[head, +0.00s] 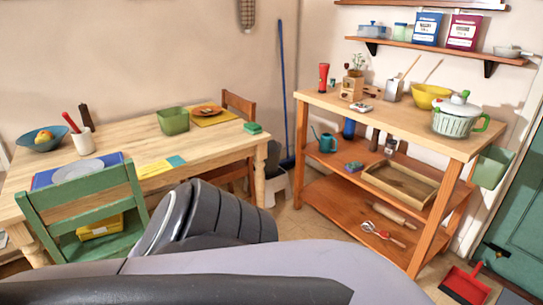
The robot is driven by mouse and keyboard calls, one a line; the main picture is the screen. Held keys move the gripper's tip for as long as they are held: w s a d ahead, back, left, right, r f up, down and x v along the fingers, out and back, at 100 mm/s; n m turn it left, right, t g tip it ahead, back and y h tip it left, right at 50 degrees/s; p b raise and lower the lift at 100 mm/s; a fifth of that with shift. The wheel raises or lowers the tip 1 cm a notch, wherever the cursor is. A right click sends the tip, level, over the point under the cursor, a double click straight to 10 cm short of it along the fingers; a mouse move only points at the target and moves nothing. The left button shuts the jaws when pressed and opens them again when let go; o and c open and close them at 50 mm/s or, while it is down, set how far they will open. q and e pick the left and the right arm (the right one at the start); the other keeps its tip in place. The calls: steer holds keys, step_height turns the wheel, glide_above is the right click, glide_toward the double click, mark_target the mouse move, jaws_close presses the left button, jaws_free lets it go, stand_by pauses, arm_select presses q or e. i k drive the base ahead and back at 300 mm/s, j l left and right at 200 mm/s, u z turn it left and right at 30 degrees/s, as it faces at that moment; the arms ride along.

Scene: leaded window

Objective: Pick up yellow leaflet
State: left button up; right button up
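A yellow leaflet (154,169) lies flat on the near side of the wooden dining table (130,145), towards the table's right half. A small teal piece (176,161) lies against its right end. Neither of my grippers shows. A large grey and black part of my own arm fills the bottom foreground, below and in front of the table. I cannot tell which arm it is.
A green chair (85,205) stands at the table's near side, with a yellow box (100,227) on its seat. A blue placemat (50,176) with a plate lies left of the leaflet. A green bin (173,121) stands farther back. A wooden shelf bench (400,115) stands right.

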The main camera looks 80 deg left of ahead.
mark_target(150, 171)
steer(key=u, duration=3.4)
steer(key=i+l+z, duration=0.2)
steer(key=i, duration=0.3)
steer(key=i+l+z, duration=0.15)
steer(key=i, duration=0.4)
steer(key=i+l+z, duration=0.2)
steer(key=i, duration=0.3)
